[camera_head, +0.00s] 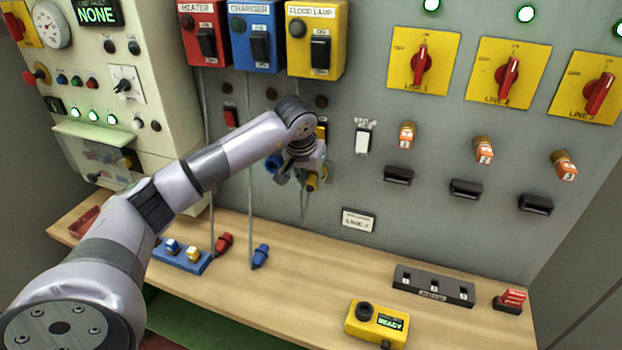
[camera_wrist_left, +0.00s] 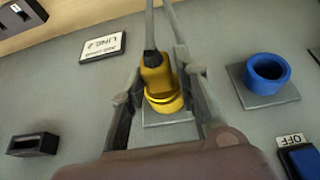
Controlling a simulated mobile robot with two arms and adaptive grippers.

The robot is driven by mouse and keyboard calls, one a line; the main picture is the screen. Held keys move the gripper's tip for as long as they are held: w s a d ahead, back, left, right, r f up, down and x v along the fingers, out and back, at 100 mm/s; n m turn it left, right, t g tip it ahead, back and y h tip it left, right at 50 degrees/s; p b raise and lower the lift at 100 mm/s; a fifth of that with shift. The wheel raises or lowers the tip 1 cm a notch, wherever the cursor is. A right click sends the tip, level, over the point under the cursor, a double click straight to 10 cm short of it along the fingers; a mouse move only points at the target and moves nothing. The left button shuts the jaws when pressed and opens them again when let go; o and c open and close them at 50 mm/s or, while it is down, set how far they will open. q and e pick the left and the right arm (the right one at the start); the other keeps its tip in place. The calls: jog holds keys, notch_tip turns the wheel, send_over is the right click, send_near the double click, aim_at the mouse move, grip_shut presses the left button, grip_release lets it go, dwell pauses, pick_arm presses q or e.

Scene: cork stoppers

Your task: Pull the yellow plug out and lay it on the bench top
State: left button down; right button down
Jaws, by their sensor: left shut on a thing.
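The yellow plug (camera_head: 312,184) is at the wall panel under the flood lamp box. In the left wrist view the yellow plug (camera_wrist_left: 157,75) is between the two fingers, right at its yellow socket (camera_wrist_left: 167,104) on a grey plate. Whether it is fully seated there is hard to tell. Its grey cord runs from its back end. My left gripper (camera_head: 310,178) is shut on the plug, and its fingers (camera_wrist_left: 160,80) lie along both sides. The bench top (camera_head: 300,285) is below. My right gripper is not in view.
A blue socket (camera_wrist_left: 265,75) is beside the yellow one. A red plug (camera_head: 223,243) and a blue plug (camera_head: 261,256) lie on the bench. A yellow READY box (camera_head: 376,324) and a black strip (camera_head: 433,286) are further right. Bare bench lies between blue plug and box.

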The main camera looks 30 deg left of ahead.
pick_arm(q)
jog(key=shift+s+d, duration=0.15)
jog(key=shift+s, duration=0.15)
jog(key=shift+s, duration=0.35)
jog(key=shift+s+d+b, duration=0.15)
jog(key=shift+s+d, duration=0.05)
jog(key=shift+s, duration=0.55)
jog(key=shift+s+d+b, duration=0.15)
jog(key=shift+s+d, duration=0.05)
jog(key=shift+s, duration=0.5)
jog(key=shift+s+d+b, duration=0.15)
jog(key=shift+s+d, duration=0.05)
jog(key=shift+s, duration=0.55)
jog(key=s, duration=0.2)
jog(key=s+d+b, duration=0.1)
jog(key=shift+s, duration=0.4)
jog(key=shift+f, duration=0.1)
